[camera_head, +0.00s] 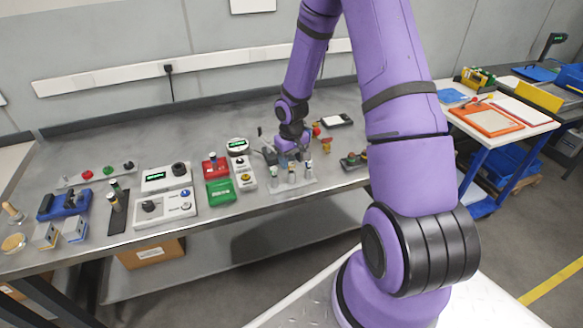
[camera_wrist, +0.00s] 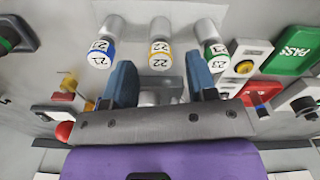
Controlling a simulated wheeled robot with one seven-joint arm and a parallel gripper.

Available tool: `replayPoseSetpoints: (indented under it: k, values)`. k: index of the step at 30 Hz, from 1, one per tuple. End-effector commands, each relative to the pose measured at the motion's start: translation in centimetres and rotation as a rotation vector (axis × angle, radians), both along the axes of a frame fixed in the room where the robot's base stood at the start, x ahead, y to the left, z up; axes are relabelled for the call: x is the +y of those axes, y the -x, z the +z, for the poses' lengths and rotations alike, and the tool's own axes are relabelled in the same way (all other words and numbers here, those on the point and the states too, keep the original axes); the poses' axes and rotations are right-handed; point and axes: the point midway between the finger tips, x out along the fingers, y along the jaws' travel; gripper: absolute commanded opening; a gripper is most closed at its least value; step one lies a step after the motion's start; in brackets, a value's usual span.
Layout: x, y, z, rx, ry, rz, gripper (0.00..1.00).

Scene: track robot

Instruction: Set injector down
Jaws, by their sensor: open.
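Three grey cylinders with numbered white caps stand in a row on a light plate (camera_head: 303,185) at the front of the metal bench. In the wrist view they are cap 21 with a blue ring (camera_wrist: 101,54), cap 22 with a yellow ring (camera_wrist: 159,56) and cap 23 with a green ring (camera_wrist: 213,58). My gripper (camera_wrist: 162,80) is open, its two blue-grey fingers apart beside the row, nearest cap 22. A grey metallic part (camera_wrist: 160,92) shows between the fingers; I cannot tell what it is or whether they touch it. In the head view my gripper (camera_head: 292,152) is just behind the row.
Left of the plate are a green PASS box (camera_head: 220,192), a red box (camera_head: 215,166) and white control boxes (camera_head: 165,207). A small box with coloured knobs (camera_head: 353,161) stands to the right. A black-framed device (camera_head: 337,121) lies behind. The bench is free between some items.

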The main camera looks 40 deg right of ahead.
Motion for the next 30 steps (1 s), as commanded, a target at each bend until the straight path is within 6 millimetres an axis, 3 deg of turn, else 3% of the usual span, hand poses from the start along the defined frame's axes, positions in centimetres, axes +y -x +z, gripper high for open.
replayPoseSetpoints:
  k: [9,20,23,30]
  values:
    - [0.0,0.0,5.9,-0.002,0.001,-0.001,0.52]
    - [0.3,0.2,9.5,-0.008,0.014,0.005,0.52]
    - [0.9,0.6,12.1,-0.028,0.041,0.010,0.52]
    - [3.4,3.3,20.3,-0.092,0.107,0.018,0.52]
